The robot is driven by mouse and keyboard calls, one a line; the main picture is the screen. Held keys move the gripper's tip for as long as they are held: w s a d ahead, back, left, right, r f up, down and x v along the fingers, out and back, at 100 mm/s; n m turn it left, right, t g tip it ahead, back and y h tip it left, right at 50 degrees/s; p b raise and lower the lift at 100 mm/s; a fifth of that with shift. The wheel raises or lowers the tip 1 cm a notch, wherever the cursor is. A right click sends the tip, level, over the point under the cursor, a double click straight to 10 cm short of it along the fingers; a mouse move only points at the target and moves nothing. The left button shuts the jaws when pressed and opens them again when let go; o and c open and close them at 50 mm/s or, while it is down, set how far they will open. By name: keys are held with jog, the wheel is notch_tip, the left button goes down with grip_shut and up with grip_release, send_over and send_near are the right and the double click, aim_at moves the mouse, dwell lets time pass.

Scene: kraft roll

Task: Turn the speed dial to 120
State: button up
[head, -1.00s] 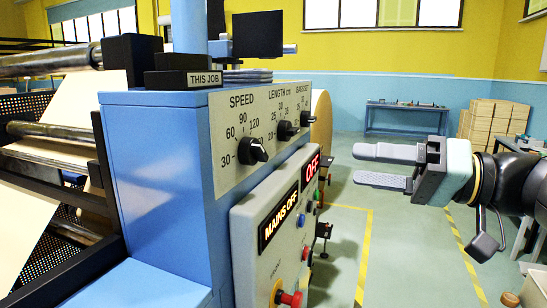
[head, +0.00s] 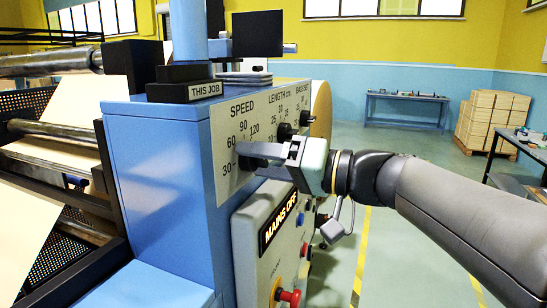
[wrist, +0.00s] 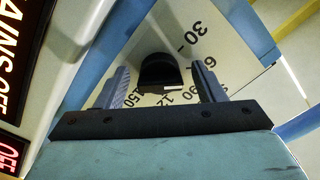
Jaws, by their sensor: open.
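The speed dial (wrist: 158,70) is a black knob on the cream control panel (head: 228,188). In the wrist view it sits between the two grey fingers of my gripper (wrist: 160,72), with a gap on each side. The fingers are open and do not appear to touch the knob. A white mark shows on the knob's edge nearest the camera, on the side of the 90 and 120 numerals; the exact reading is unclear. In the head view my gripper (head: 256,158) reaches the panel under the SPEED label, and its fingers mostly hide the dial.
The length and bags dials (head: 285,131) are close to the right of my gripper. Below is a lit MAINS OFF sign (head: 279,220) and a red button (head: 290,297). A blue machine housing (head: 165,190) stands left. The floor at right is open, with yellow lines.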

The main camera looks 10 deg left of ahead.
jog(key=c, duration=1)
jog(key=shift+f+m+b, duration=0.1)
jog(key=shift+m+b, duration=0.25)
jog(key=shift+m, duration=0.05)
jog(key=m+b, duration=0.1)
jog(key=m, duration=0.1)
jog(key=shift+m, duration=0.4)
jog(key=m+b, duration=0.1)
jog(key=m, duration=0.3)
jog(key=shift+m, duration=0.3)
jog(key=m, duration=0.3)
jog(key=m+p, duration=0.1)
jog(key=m, duration=0.1)
jog(key=shift+r, duration=0.35)
jog(key=shift+m+p, duration=0.85)
jog(key=shift+m, duration=1.35)
